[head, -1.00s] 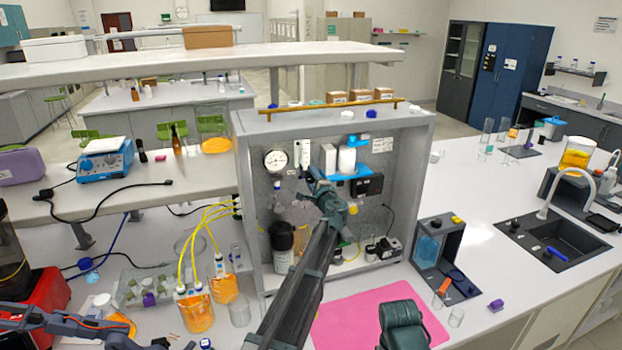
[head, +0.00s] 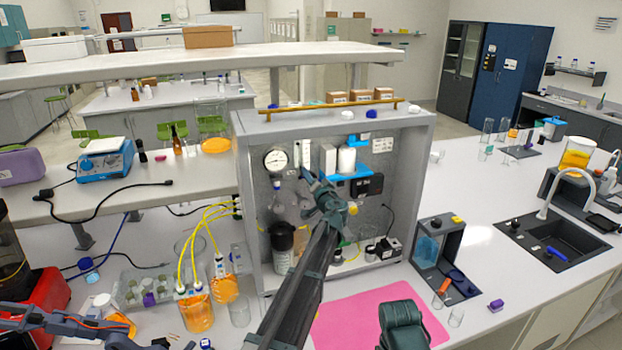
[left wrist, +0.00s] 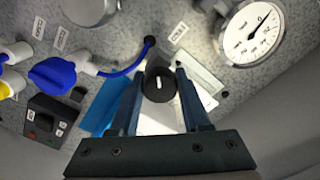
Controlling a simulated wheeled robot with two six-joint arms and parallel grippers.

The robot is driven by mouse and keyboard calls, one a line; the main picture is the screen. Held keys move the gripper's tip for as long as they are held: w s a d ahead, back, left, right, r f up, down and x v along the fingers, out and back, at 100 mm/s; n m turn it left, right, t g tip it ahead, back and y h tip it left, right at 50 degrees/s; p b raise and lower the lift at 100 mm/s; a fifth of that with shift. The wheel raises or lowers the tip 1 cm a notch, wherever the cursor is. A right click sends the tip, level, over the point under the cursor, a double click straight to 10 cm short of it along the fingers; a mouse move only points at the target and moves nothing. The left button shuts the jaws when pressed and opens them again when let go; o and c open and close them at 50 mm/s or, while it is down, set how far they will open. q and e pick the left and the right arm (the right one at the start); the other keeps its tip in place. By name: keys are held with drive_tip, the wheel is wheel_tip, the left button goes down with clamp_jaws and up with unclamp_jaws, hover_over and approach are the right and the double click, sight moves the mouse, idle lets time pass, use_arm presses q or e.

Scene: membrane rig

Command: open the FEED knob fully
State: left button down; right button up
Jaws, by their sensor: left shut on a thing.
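In the left wrist view a round black knob (left wrist: 158,86) with a white pointer line sits between the fingertips of my left gripper (left wrist: 160,76). The fingers are shut on it from both sides. The pointer line runs roughly up and down in this picture. A label (left wrist: 179,32) near the knob is too blurred to read. In the head view my left gripper (head: 306,176) reaches into the grey rig cabinet (head: 240,190), right of the gauge, and the knob cannot be made out there.
A round dial gauge (left wrist: 250,33) is close to the right of the fingers. A blue valve handle (left wrist: 52,73) with a blue tube is to the left. In the head view a dark bottle (head: 282,240) stands low in the cabinet, and a pink mat (head: 350,320) lies in front.

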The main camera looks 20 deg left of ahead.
use_arm(q)
drive_tip(key=n, duration=0.4)
drive_tip(key=shift+s+n, duration=0.1)
drive_tip(key=shift+n, duration=2.5)
drive_tip(key=shift+c, duration=2)
unclamp_jaws()
drive_tip(key=v, duration=1.3)
drive_tip(key=shift+s+d, duration=0.3)
